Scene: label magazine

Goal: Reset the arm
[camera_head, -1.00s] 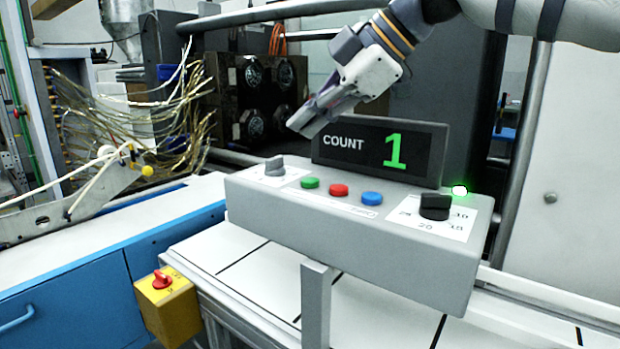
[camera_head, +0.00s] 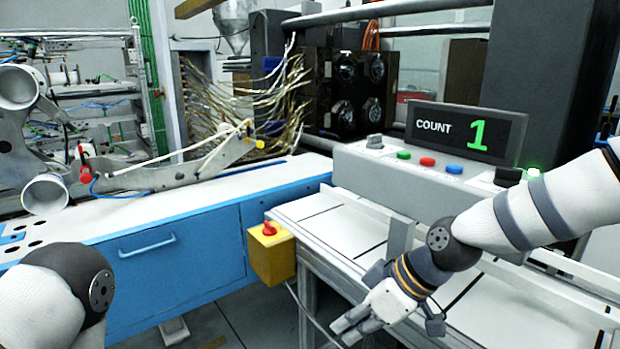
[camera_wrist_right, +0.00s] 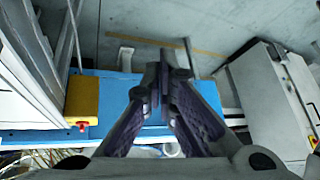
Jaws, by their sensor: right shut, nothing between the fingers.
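My right arm comes in from the right in the head view. Its gripper (camera_head: 347,330) hangs low in front of the white slatted conveyor surface, pointing down and left, apart from the control box. In the right wrist view the right gripper (camera_wrist_right: 158,75) is shut with its fingers together and nothing between them, above the floor and a blue surface. My left arm shows only as a rounded link at the lower left of the head view; its gripper is out of the picture.
The grey control box (camera_head: 390,178) carries a COUNT display (camera_head: 463,134) reading 1, coloured buttons and knobs. A yellow box with a red switch (camera_head: 270,252) sticks out beside the blue cabinet (camera_head: 175,262), and shows in the wrist view (camera_wrist_right: 82,97). Open floor lies below.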

